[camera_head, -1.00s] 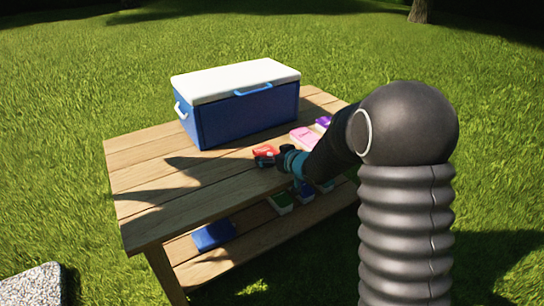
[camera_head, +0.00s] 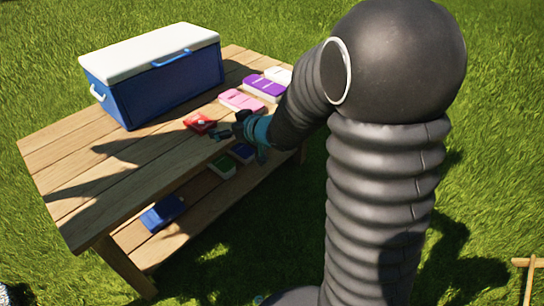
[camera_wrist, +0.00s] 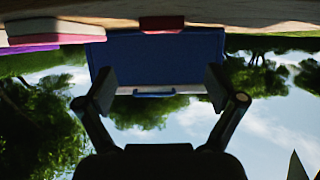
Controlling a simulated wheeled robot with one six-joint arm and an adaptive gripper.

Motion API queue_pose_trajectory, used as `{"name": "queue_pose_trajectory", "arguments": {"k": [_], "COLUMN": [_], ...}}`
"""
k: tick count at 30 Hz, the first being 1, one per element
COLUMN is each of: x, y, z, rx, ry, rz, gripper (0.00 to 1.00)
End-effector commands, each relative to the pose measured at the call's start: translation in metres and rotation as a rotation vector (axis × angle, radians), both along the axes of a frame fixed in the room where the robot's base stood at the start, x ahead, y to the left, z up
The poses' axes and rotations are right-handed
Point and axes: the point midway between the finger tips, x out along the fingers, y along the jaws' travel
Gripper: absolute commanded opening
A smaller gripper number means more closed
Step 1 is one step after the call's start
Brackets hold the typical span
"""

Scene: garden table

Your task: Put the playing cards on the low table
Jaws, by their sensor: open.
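A small red pack (camera_head: 199,122), which looks like the playing cards, lies on the wooden table top (camera_head: 110,165), near its front edge. My gripper (camera_head: 226,131) is just to the right of the pack, at about table-top height, and looks apart from it. In the wrist view, which is upside down, my gripper (camera_wrist: 160,84) is open and empty, with its fingers spread. The red pack (camera_wrist: 162,23) shows there beyond the fingers, roughly centred between them. A small wooden piece (camera_head: 530,264) at the right edge may be part of the low table; most of it is cut off.
A blue cooler with a white lid (camera_head: 165,85) stands behind the pack. Pink (camera_head: 241,100), purple (camera_head: 264,87) and white (camera_head: 279,75) boxes lie along the table's right side. The lower shelf holds a blue box (camera_head: 162,213) and a green-and-white box (camera_head: 223,168). Grass surrounds the table.

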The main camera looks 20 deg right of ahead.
Motion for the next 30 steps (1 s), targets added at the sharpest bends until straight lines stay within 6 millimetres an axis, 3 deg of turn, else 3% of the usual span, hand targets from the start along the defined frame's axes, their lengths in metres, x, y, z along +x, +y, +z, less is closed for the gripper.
{"name": "queue_pose_trajectory", "arguments": {"k": [5, 11, 15, 20, 24, 30], "x": [-0.007, -0.050, -0.099, -0.168, -0.232, -0.300], "y": [-0.030, -0.088, -0.117, -0.134, -0.132, -0.117], "z": [0.028, 0.067, 0.083, 0.089, 0.086, 0.078], "rx": [-0.079, -0.198, -0.241, -0.251, -0.235, -0.204], "ry": [-0.006, 0.060, 0.156, 0.305, 0.451, 0.608], "rz": [-0.132, -0.376, -0.511, -0.604, -0.627, -0.589], "gripper": [0.93, 0.93, 0.93, 0.93, 0.93, 0.93]}}
